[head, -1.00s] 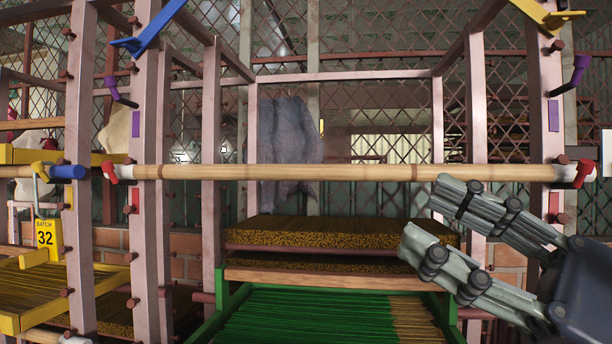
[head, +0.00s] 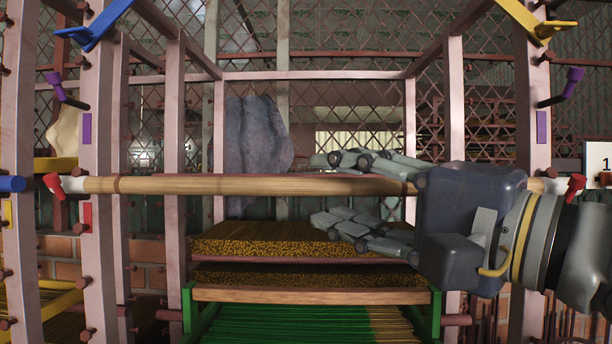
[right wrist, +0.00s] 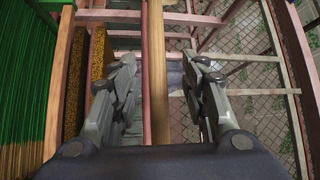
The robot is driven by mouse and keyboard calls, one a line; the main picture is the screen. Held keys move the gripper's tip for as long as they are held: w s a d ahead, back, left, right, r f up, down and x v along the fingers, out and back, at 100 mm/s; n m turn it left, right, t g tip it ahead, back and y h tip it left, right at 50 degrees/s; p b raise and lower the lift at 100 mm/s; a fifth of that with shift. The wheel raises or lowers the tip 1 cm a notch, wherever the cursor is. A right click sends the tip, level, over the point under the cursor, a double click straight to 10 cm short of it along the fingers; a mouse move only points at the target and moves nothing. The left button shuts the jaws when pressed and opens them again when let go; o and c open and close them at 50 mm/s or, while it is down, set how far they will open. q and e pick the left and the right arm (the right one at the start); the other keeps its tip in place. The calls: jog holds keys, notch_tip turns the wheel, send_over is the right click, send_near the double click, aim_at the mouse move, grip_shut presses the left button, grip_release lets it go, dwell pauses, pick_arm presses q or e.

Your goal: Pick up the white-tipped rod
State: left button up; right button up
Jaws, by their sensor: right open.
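The white-tipped rod (head: 220,185) is a long pale wooden pole with white ends. It lies level across the front of the rack, its ends at red hooks on the left and right posts. In the right wrist view the rod (right wrist: 157,80) runs lengthwise between the two spread fingers (right wrist: 162,62), with gaps on both sides. I cannot tell how far it is from the palm. My left gripper is not in view.
Pink rack posts (head: 97,130) stand at both sides, with blue (head: 95,28) and yellow (head: 537,25) brackets above and purple hooks (head: 572,80). Grey cloth (head: 255,135) hangs behind.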

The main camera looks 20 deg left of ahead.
aim_at(328, 189)
jog(key=shift+w+a+r+p, duration=0.15)
jog(key=shift+w+a+p, duration=0.05)
jog(key=shift+a+p, duration=0.1)
jog(key=p+x, duration=0.2)
jog(key=x, duration=0.1)
jog(key=shift+w+a+p, duration=0.15)
jog(key=shift+w+p, duration=0.2)
jog(key=shift+p, duration=0.05)
jog(key=shift+w+a, duration=0.15)
jog(key=shift+a, duration=0.25)
jog(key=shift+f, duration=0.2)
jog(key=shift+d, duration=0.15)
jog(key=shift+c, duration=0.2)
jog(key=c, duration=0.4)
grip_shut()
